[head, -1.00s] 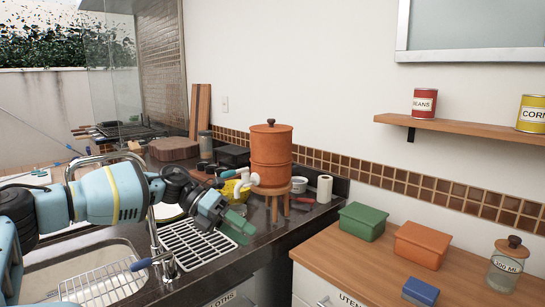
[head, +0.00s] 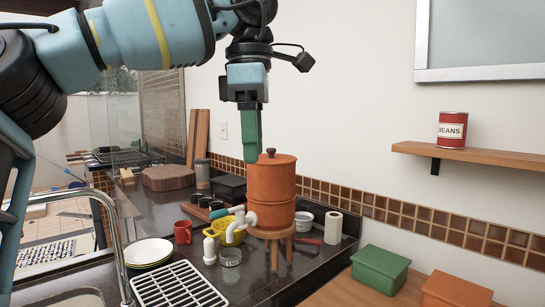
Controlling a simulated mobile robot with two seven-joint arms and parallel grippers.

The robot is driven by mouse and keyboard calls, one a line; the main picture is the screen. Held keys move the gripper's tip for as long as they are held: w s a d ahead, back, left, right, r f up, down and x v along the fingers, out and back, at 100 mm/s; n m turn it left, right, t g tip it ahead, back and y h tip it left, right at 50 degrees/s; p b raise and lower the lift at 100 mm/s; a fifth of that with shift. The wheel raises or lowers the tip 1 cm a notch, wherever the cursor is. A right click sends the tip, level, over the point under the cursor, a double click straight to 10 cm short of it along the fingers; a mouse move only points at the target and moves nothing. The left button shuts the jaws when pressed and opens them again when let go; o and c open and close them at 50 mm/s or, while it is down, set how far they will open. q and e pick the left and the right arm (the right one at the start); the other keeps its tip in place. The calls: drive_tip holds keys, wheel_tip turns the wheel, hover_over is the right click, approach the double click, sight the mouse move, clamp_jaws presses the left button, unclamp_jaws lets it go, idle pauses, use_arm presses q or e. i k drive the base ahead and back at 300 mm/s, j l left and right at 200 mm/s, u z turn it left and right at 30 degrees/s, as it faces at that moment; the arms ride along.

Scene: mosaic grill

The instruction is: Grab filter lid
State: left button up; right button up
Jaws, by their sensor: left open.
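The clay water filter (head: 271,205) stands on a small wooden stool (head: 272,236) on the dark counter. I cannot tell whether the fingers touch the lid. My right gripper is not in view.
A white tap, yellow colander (head: 232,224), red mug (head: 183,231), stacked plates (head: 149,252) and drying rack (head: 178,287) crowd the counter left of the filter. A paper roll (head: 333,228) stands to the right. A shelf (head: 470,153) projects from the wall.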

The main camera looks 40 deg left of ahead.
sight(271, 158)
drive_tip(key=i+j, duration=0.6)
drive_tip(key=j, duration=0.15)
drive_tip(key=i+j, duration=0.55)
drive_tip(key=j, duration=0.15)
